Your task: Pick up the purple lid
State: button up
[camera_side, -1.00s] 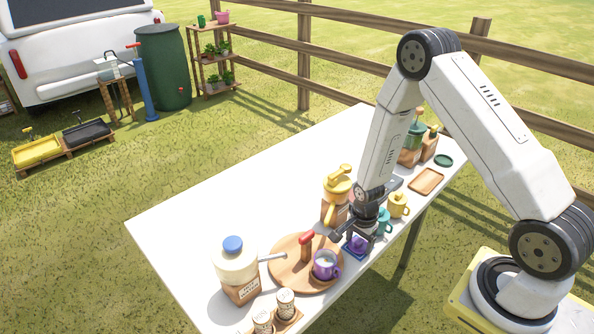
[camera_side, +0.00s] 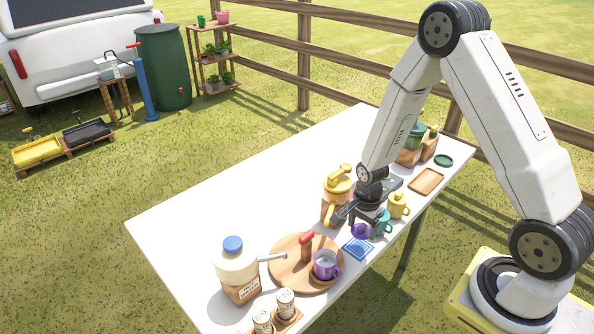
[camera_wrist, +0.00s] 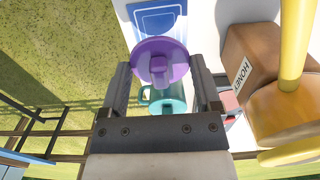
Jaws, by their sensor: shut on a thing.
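The purple lid (camera_side: 361,232) is a small round disc with a raised grip. My gripper (camera_side: 366,222) is shut on it and holds it above the table, just beyond a blue square coaster (camera_side: 358,248). In the wrist view the purple lid (camera_wrist: 160,62) sits between the two fingers of my gripper (camera_wrist: 160,78), its grip pinched and its round face showing. The blue coaster (camera_wrist: 158,20) lies bare on the table there. A purple mug (camera_side: 326,266) stands on the round wooden board to the left.
A teal mug (camera_side: 382,222) and a yellow mug (camera_side: 398,204) stand close by on the right. A honey dispenser (camera_side: 337,190) with a yellow top is close behind my gripper. The round wooden board (camera_side: 283,279) has a red-handled tool. The table's far left (camera_side: 220,205) is clear.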

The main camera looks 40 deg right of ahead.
aim_at(359, 227)
jog(key=shift+r, duration=2.15)
jog(key=shift+w+a+r+n, duration=0.2)
jog(key=shift+a+n, duration=0.1)
jog(key=shift+a, duration=0.2)
jog(key=a+r+n, duration=0.2)
jog(key=a+n, duration=0.1)
jog(key=a, duration=0.3)
jog(key=a+r+n, duration=0.2)
jog(key=a+n, duration=0.1)
jog(key=a, duration=0.3)
jog(key=shift+a+r, duration=0.3)
jog(key=shift+a, duration=0.05)
jog(key=shift+f, duration=0.15)
jog(key=shift+f, duration=3.05)
jog(key=shift+f, duration=0.2)
